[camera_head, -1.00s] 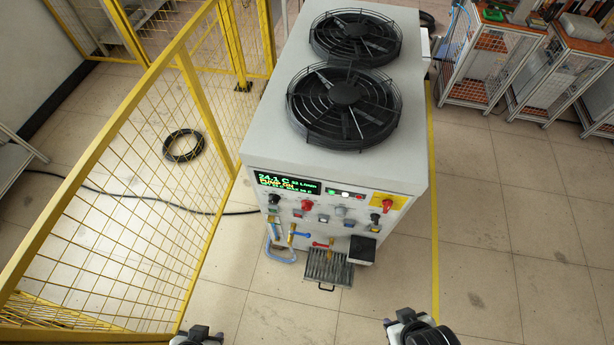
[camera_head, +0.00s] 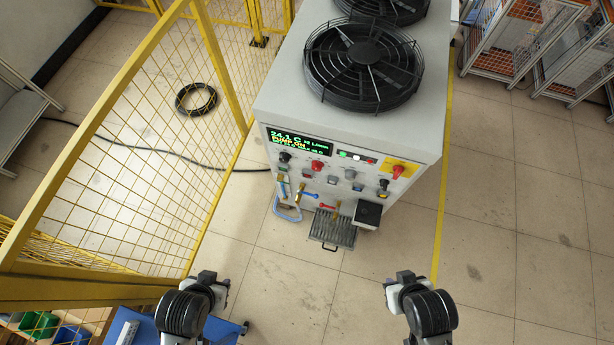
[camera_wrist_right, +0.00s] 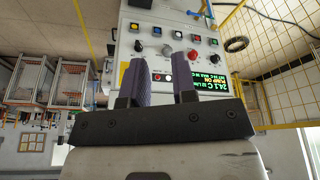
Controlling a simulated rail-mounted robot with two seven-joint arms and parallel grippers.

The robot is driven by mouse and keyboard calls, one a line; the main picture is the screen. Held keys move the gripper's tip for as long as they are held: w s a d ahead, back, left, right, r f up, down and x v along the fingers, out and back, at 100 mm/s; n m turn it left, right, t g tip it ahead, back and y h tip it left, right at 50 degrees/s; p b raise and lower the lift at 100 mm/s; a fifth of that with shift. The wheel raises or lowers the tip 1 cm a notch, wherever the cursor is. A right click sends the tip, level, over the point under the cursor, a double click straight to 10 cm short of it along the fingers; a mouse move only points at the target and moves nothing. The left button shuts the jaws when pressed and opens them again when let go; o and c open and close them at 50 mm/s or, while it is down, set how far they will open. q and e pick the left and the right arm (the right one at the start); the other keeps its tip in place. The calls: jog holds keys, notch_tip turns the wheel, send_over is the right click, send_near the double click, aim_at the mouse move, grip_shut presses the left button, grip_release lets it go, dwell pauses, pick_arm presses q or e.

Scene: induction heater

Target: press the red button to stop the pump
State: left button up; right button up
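A white chiller cabinet (camera_head: 400,143) stands ahead with a control panel on its front. Its display (camera_head: 298,143) reads 24.1 C and a line that looks like PUMP ON. Right of the display is a row of small green, white and red buttons; the red button (camera_head: 371,161) is at the right end. The red button also shows in the upside-down right wrist view (camera_wrist_right: 157,77), between the fingers. My right gripper (camera_wrist_right: 162,85) is open and empty, pointing at the panel from a distance. In the head view, my right gripper (camera_head: 404,279) and left gripper (camera_head: 212,281) are well short of the cabinet; the left fingers are unclear.
Red knobs (camera_head: 317,165) and a red switch on a yellow plate (camera_head: 398,170) are also on the panel. Hoses, valves and a grated tray (camera_head: 333,231) sit below. A yellow mesh fence (camera_head: 130,180) stands left. The floor right of the cabinet is clear.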

grip_shut()
jog(key=shift+d, duration=0.15)
dwell(1.2)
